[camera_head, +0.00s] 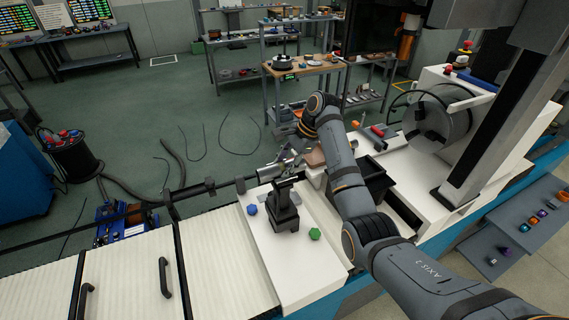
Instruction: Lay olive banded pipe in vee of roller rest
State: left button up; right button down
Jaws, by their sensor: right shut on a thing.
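The roller rest (284,218) is a dark stand upright on the white machine bed, with its top partly covered by what is above it. My right arm reaches in from the right, and its gripper (287,163) is just above and behind the rest. The gripper is shut on a short, pale greyish cylinder (269,174), apparently the pipe. Its olive colour and bands are too small to make out. The pipe is close over the top of the rest; I cannot tell whether they touch. My left gripper is not in view.
A blue hexagonal piece (251,210) and a green one (315,234) lie on the bed beside the rest. A black tray (374,181) and the grey chuck (440,118) stand right. White covers at left are clear.

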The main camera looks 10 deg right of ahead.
jog(key=shift+f, duration=0.1)
jog(key=c, duration=0.7)
grip_release()
jog(key=shift+c, duration=0.2)
jog(key=shift+o, duration=0.3)
jog(key=shift+v, duration=1.5)
jog(key=shift+d+r, duration=0.2)
jog(key=shift+r, duration=0.2)
jog(key=s+d, duration=0.3)
jog(key=d, duration=0.8)
jog(key=shift+d, duration=0.4)
